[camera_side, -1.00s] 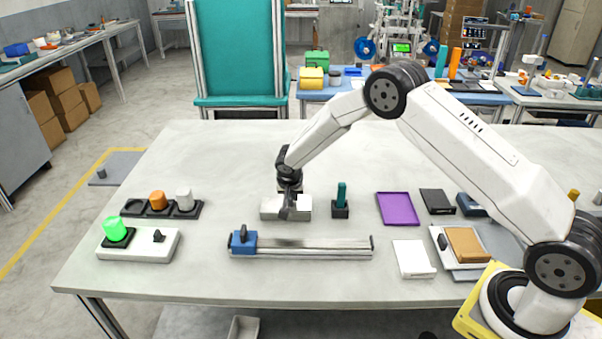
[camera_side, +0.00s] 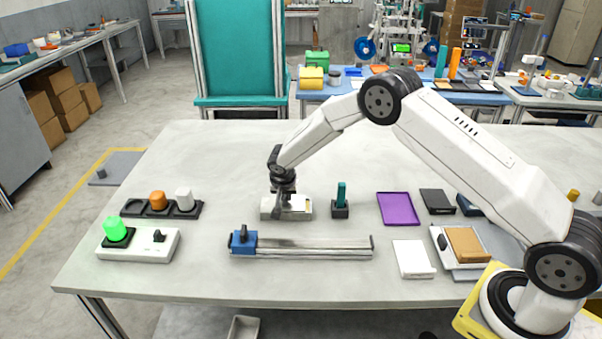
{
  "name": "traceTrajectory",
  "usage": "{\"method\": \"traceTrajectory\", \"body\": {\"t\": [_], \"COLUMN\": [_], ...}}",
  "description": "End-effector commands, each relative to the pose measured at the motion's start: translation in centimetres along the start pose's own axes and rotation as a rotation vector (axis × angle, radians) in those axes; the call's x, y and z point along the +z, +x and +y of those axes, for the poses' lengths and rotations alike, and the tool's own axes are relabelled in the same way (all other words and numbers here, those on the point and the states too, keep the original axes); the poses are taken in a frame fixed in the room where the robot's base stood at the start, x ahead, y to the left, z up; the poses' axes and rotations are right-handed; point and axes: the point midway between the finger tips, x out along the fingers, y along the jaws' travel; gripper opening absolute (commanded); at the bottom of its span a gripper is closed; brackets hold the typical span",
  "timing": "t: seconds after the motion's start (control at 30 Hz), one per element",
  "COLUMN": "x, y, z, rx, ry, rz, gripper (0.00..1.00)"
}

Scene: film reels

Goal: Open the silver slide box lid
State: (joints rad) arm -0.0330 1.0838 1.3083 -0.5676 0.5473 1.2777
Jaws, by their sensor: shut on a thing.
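The silver slide box (camera_side: 299,213) sits on the grey table, left of the centre of the side view. A pale yellowish patch shows at the right part of its top, beside my gripper. My gripper (camera_side: 285,203) points down at the top of the box and is shut on its lid. The fingers cover most of the lid, so its grip point and exact edges are hard to make out.
A black block with a teal piece (camera_side: 341,198) stands just right of the box. A blue-ended metal rail (camera_side: 310,247) lies in front. A dark tray with orange and white caps (camera_side: 160,207) is to the left. A purple tray (camera_side: 398,209) lies to the right. The table behind is clear.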

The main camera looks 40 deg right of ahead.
Motion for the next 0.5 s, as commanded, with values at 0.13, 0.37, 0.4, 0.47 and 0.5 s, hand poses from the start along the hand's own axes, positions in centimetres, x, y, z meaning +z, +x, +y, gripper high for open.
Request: {"method": "traceTrajectory", "body": {"t": [0.13,0.37,0.4,0.47,0.5], "x": [0.0,0.0,-0.1,-0.1,-0.1], "y": [0.0,0.1,0.0,0.0,0.0], "z": [-1.8,-4.0,-4.3,-4.6,-4.7], "rx": [-0.002,-0.002,-0.002,-0.003,-0.002], "ry": [0.0,-0.001,-0.001,0.0,0.0], "rz": [0.002,0.002,0.002,0.003,0.002], "gripper": [0.0,0.0,0.0,0.0,0.0]}}
